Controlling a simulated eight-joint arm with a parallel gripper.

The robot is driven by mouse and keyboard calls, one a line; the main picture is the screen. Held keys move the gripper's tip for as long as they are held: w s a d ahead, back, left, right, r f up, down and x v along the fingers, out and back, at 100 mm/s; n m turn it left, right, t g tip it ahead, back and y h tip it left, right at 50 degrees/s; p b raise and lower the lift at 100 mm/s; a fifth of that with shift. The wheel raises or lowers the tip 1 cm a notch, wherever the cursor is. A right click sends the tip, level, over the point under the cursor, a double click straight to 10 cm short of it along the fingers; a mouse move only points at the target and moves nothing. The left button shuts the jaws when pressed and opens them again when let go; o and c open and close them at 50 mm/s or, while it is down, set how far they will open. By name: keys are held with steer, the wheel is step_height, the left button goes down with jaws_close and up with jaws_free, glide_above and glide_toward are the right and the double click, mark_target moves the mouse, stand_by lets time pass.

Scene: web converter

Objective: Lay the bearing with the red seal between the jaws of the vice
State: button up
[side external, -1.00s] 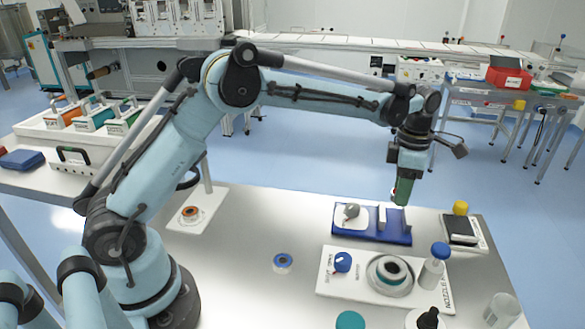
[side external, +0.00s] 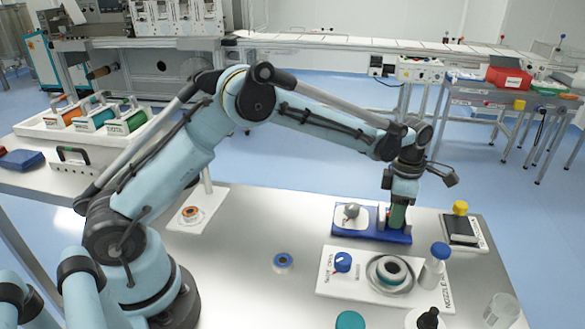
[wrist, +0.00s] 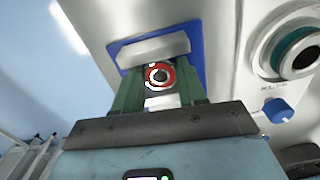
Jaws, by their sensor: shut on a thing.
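The bearing with the red seal (wrist: 160,76) shows in the wrist view between my green fingertips. My gripper (wrist: 158,84) is shut on it. In the side view my gripper (side external: 397,222) points down into the right part of the blue-based vice (side external: 345,234), and its fingers hide the bearing there. In the wrist view a grey jaw block (wrist: 152,50) lies beyond the bearing and a pale block (wrist: 162,102) lies on its near side, with the vice's blue base (wrist: 196,38) around. I cannot tell whether the bearing touches the base.
A white nozzle board (side external: 330,283) with a blue knob (side external: 343,262) and a round ring fixture (side external: 390,272) stands in front of the vice. A blue-ringed part (side external: 283,261) lies on the bare table. A yellow-capped item (side external: 460,208) is right of the vice.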

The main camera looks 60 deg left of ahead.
stand_by(0.3)
steer(key=o, duration=1.4)
steer(key=shift+r, duration=3.5)
